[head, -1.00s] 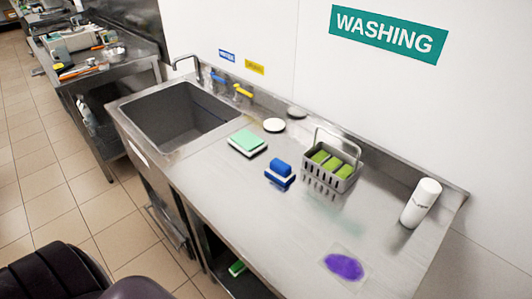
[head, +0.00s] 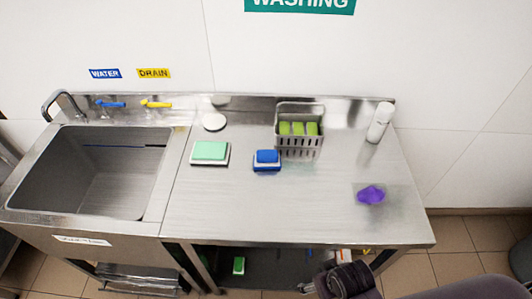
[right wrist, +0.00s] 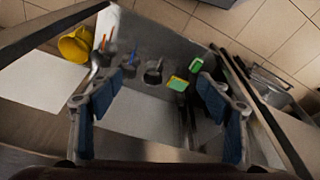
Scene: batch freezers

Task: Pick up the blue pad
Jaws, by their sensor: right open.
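The blue pad (head: 267,157) lies on the steel counter (head: 300,215), in the middle, on a white and darker blue base. It sits right of a green pad (head: 210,150) and in front of a wire-handled basket. Nothing touches it. In the right wrist view, my right gripper (right wrist: 160,108) is open and empty, with blue finger pads wide apart. It faces the lower shelf and floor, and I do not see the blue pad there. My right arm shows at the bottom of the head view, below the counter's front edge. My left gripper is not in view.
A grey basket (head: 299,131) with green sponges stands behind the pad. A white bottle (head: 380,122) stands at the back right. A purple cloth (head: 370,195) lies at the right. A sink (head: 90,170) is at the left. The counter's front centre is clear.

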